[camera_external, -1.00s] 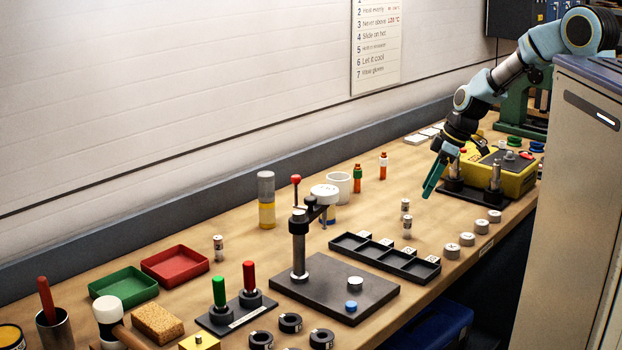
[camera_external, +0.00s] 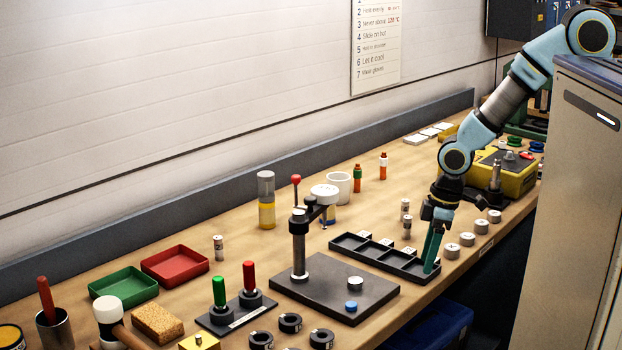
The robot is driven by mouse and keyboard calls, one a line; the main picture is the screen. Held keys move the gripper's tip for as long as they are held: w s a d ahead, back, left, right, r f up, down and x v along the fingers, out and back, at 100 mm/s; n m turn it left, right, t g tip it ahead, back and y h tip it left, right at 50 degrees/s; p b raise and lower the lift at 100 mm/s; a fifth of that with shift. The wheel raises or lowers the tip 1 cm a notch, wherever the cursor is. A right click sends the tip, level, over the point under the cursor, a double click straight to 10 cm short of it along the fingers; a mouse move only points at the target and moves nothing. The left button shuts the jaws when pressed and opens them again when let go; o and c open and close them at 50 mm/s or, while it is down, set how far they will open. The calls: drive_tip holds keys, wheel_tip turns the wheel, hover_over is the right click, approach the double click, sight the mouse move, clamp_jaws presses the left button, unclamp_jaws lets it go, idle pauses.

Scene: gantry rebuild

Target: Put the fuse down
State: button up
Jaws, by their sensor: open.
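My gripper (camera_external: 431,264) points down with its teal fingers at the right end of the black compartment tray (camera_external: 372,253). It is open. The fingertips are at or just above the tray's end compartment; I cannot tell whether they touch it. No fuse can be made out between the fingers, and they hide that end of the tray. Small silvery cylinders that look like fuses stand upright on the bench: one (camera_external: 405,207) and another (camera_external: 407,228) behind the tray, and one (camera_external: 218,248) further left near the red tray.
A black press (camera_external: 299,245) on a dark base plate stands left of the tray. Several round grey pieces (camera_external: 467,239) line the bench edge right of the gripper. A yellow device (camera_external: 516,180) stands behind my arm. The red tray (camera_external: 175,265) is at left.

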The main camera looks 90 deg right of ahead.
drive_tip(key=s+a+f, duration=0.1)
drive_tip(key=a, duration=0.5)
drive_tip(key=shift+s+f, duration=0.15)
drive_tip(key=shift+f, duration=0.1)
drive_tip(key=shift+a, duration=0.1)
idle(0.9)
